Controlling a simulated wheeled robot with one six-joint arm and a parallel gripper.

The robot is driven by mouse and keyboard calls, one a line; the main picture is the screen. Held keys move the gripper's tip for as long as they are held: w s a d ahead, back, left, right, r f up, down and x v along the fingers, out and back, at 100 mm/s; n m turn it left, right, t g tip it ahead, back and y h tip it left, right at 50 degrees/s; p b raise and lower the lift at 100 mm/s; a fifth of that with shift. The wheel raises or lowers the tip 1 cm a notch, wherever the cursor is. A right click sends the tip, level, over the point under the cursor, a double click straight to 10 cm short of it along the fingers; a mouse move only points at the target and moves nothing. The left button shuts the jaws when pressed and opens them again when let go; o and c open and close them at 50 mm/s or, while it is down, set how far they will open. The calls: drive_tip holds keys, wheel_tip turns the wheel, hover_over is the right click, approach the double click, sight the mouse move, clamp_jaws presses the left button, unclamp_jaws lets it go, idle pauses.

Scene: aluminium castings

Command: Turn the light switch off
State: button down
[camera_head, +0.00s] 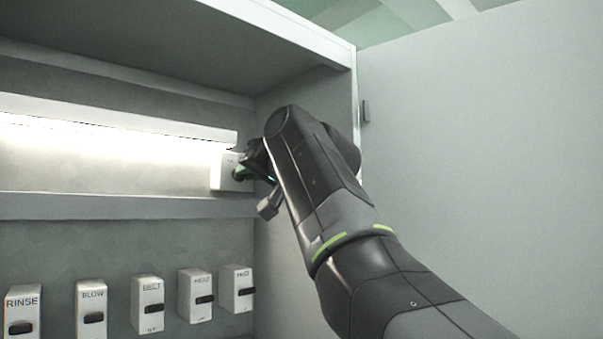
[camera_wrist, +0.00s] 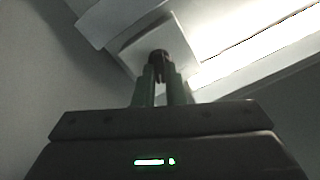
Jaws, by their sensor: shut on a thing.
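The light switch is a white box (camera_head: 218,172) at the right end of the lit lamp, inside the cabinet. It also shows in the wrist view (camera_wrist: 140,48), with a dark knob (camera_wrist: 158,58) on its face. My gripper (camera_wrist: 161,75) is at the switch, its two fingers shut on the knob. In the head view my gripper (camera_head: 241,174) covers the right part of the switch box, so the knob is mostly hidden there. The lamp (camera_head: 110,131) is glowing brightly.
Several white switch boxes with dark levers, one labelled RINSE (camera_head: 22,312) and one BLOW (camera_head: 91,308), line the wall below the shelf (camera_head: 120,206). The cabinet's side wall is close to the right of my gripper. A large pale panel (camera_head: 480,150) stands at the right.

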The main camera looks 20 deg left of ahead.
drive_tip(key=n+b, duration=0.3)
drive_tip(key=n, duration=0.8)
drive_tip(key=shift+s+a, duration=0.1)
drive_tip(key=shift+s, duration=0.05)
drive_tip(key=shift+n, duration=0.4)
drive_tip(key=c, duration=1.5)
unclamp_jaws()
drive_tip(key=b+v, duration=0.3)
drive_tip(key=v, duration=1.1)
drive_tip(key=shift+a, duration=0.1)
drive_tip(key=shift+a, duration=0.15)
